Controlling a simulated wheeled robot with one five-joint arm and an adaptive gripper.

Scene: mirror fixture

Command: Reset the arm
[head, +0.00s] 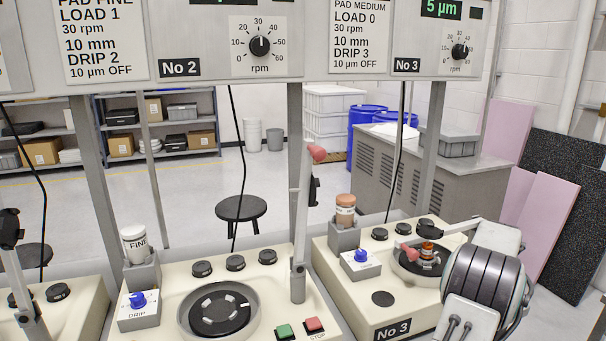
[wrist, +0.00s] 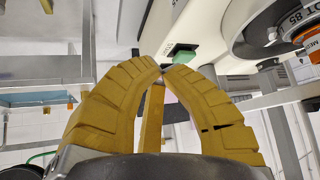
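The swing arm (head: 300,215) of station No 2 stands upright, with a red knob (head: 317,153) at its top. At station No 3 a swing arm (head: 450,229) lies lowered over the pad, beside a fixture with an orange ring (head: 427,249). A pink knob (head: 403,252) shows at the pad's left. My gripper's dark body covers the right part of No 3 in the head view; its fingertips are hidden there. In the wrist view my gripper's yellow fingers (wrist: 162,70) meet at their tips, with nothing visible held. A green button (wrist: 182,51) shows just beyond them.
Station No 2 has a round pad (head: 219,309), a FINE bottle (head: 135,245) and green (head: 284,331) and red (head: 314,325) buttons. No 3 has an orange-brown bottle (head: 345,210) and a blue drip knob (head: 361,255). A stool (head: 241,207) stands behind.

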